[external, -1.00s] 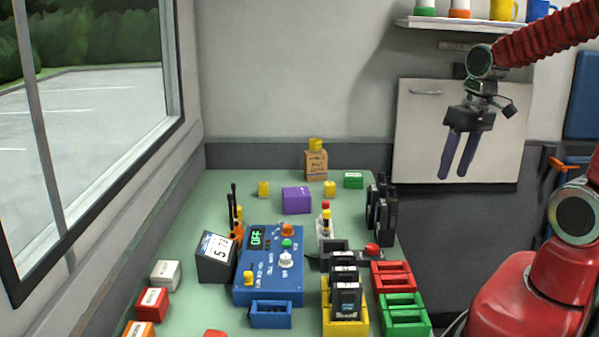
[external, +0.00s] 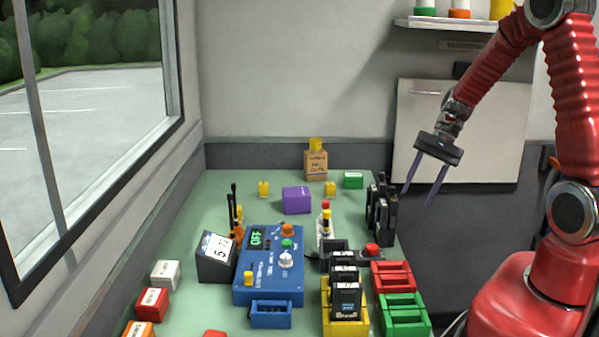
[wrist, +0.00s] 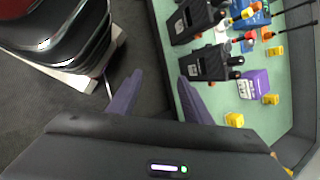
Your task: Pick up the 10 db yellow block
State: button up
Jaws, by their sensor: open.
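Several small yellow blocks stand on the green table. One yellow block (external: 330,189) is just right of the purple block (external: 297,200), another yellow block (external: 264,189) is to its left, and a yellow piece (external: 248,278) sits on the blue device. The wrist view shows a yellow block (wrist: 234,120) and another yellow block (wrist: 270,99) near the purple block. I cannot read a 10 db label on any. My gripper (external: 418,198) is open and empty, right of the table edge and apart from the blocks.
Black radios (external: 382,212) stand at the table's right edge, between my gripper and the blocks. The blue device (external: 268,265), yellow rack (external: 345,322), red rack (external: 392,277) and green rack (external: 404,316) fill the front.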

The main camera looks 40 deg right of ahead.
jog(key=w+d+f+m+t+y, duration=0.35)
jog(key=w+f+m, duration=0.25)
jog(key=w+m, duration=0.3)
jog(key=w+d+r+m+t, duration=0.1)
jog(key=w, duration=0.2)
jog(key=w+d+r+m+t, duration=0.1)
jog(key=w+r, duration=0.1)
jog(key=w, duration=0.1)
jog(key=w+d+r+m+t, duration=0.1)
jog(key=w+t, duration=0.1)
jog(key=w, duration=0.1)
jog(key=shift+w+d+r+m+y, duration=0.1)
jog(key=shift+r+m+y, duration=0.15)
jog(key=shift+r+m, duration=0.15)
jog(key=shift+m, duration=0.3)
send_near(330, 190)
jog(key=shift+w+a+f, duration=0.2)
jog(key=shift+w+f, duration=0.2)
jog(key=shift+w, duration=0.3)
jog(key=shift+w+a+f, duration=0.2)
jog(key=shift+w+f, duration=0.2)
jog(key=shift+w, duration=0.25)
